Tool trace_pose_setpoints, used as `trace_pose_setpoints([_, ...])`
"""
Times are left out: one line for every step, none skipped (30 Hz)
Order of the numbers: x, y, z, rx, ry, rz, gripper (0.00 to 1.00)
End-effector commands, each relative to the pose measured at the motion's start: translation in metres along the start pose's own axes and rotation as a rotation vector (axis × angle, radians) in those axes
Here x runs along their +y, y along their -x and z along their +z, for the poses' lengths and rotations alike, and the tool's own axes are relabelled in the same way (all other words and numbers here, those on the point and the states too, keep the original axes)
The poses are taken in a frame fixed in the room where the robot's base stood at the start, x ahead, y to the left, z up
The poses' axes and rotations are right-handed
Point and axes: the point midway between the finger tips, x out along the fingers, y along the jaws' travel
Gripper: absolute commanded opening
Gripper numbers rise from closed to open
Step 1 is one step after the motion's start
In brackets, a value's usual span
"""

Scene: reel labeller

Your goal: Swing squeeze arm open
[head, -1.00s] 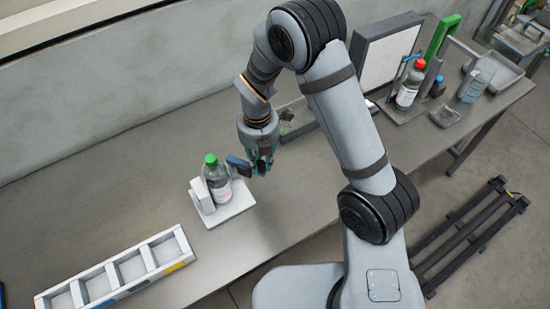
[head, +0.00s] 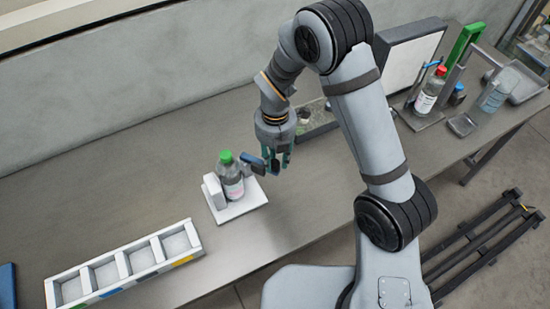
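A clear bottle with a green cap and a pale label (head: 232,183) stands upright on a white base plate (head: 254,203). A white block (head: 213,190) is on its left. The squeeze arm, with a blue pad (head: 252,164), sticks out on the bottle's upper right, beside it. My gripper (head: 277,167) points down at the arm's outer end, just right of the pad. Its teal fingers look slightly apart, with a dark blue piece at their tips. Whether they grip that piece is too small to tell.
A white tray with several compartments (head: 197,246) lies at the front left. A panel (head: 412,62), a red-capped bottle (head: 428,95) and a clear beaker (head: 494,95) stand at the back right. The bench (head: 110,195) is bare left of the bottle.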

Motion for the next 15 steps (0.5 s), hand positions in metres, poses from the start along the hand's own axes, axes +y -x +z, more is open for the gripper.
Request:
trace_pose_setpoints([0.000, 0.000, -0.001, 0.001, 0.000, -0.001, 0.31])
trace_pose_setpoints([0.000, 0.000, -0.001, 0.001, 0.000, -0.001, 0.31])
trace_pose_setpoints([0.000, 0.000, -0.001, 0.001, 0.000, -0.001, 0.31])
trace_pose_setpoints([0.000, 0.000, -0.001, 0.002, 0.000, -0.002, 0.31])
trace_pose_setpoints([0.000, 0.000, -0.001, 0.002, 0.000, -0.002, 0.31])
trace_pose_setpoints([0.000, 0.000, -0.001, 0.002, 0.000, -0.002, 0.31])
trace_pose_setpoints([0.000, 0.001, -0.001, 0.002, 0.000, -0.001, 0.31])
trace_pose_setpoints([0.000, 0.003, -0.001, 0.001, 0.000, -0.001, 0.31])
trace_pose_setpoints([0.000, 0.006, -0.001, 0.001, 0.000, 0.000, 0.31])
trace_pose_setpoints([0.001, 0.009, -0.001, 0.000, 0.000, 0.001, 0.31])
trace_pose_setpoints([0.001, 0.013, 0.000, 0.000, 0.000, 0.001, 0.31])
trace_pose_setpoints([0.001, 0.020, 0.000, -0.002, -0.001, 0.002, 0.31])
trace_pose_setpoints([0.001, 0.025, 0.000, -0.002, -0.001, 0.002, 0.31])
trace_pose_setpoints([0.001, 0.031, 0.000, -0.003, 0.000, 0.004, 0.31])
trace_pose_setpoints([0.002, 0.040, 0.000, -0.003, 0.000, 0.004, 0.31])
